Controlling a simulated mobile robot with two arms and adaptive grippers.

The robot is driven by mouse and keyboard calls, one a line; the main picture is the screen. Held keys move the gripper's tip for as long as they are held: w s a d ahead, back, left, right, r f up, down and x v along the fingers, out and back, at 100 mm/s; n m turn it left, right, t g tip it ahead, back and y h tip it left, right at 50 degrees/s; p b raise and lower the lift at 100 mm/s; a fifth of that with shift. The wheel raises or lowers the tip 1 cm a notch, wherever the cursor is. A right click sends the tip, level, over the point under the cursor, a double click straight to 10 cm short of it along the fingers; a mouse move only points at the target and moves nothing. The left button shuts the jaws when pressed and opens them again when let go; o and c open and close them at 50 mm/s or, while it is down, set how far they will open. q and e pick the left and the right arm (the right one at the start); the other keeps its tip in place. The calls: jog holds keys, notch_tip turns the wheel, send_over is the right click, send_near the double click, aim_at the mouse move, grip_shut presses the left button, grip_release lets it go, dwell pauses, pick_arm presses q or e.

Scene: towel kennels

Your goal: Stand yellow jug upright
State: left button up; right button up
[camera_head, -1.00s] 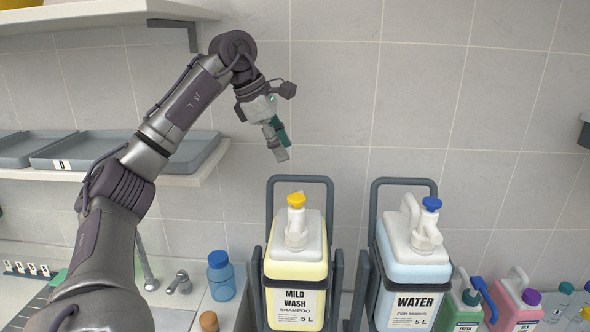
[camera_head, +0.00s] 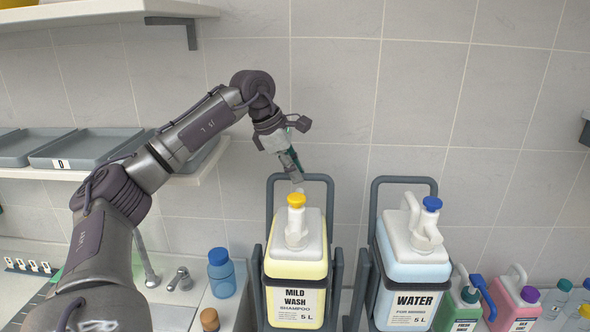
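The yellow jug (camera_head: 296,270) has a white top, a yellow cap (camera_head: 296,200) and a "MILD WASH SHAMPOO 5 L" label. It stands upright in a dark grey frame (camera_head: 328,220). My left gripper (camera_head: 293,172) is just above the cap, pointing down. It looks apart from the cap, though the gap is hard to judge. Its fingers are seen edge-on, so I cannot tell whether they are open. My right gripper is not in view.
A light blue "WATER" jug (camera_head: 412,272) with a blue cap stands in a matching frame on the right. Smaller bottles (camera_head: 515,300) stand at the far right. A blue bottle (camera_head: 221,275) stands left of the yellow jug. A shelf with grey trays (camera_head: 90,148) is at left.

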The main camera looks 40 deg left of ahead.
pick_arm(q)
grip_shut()
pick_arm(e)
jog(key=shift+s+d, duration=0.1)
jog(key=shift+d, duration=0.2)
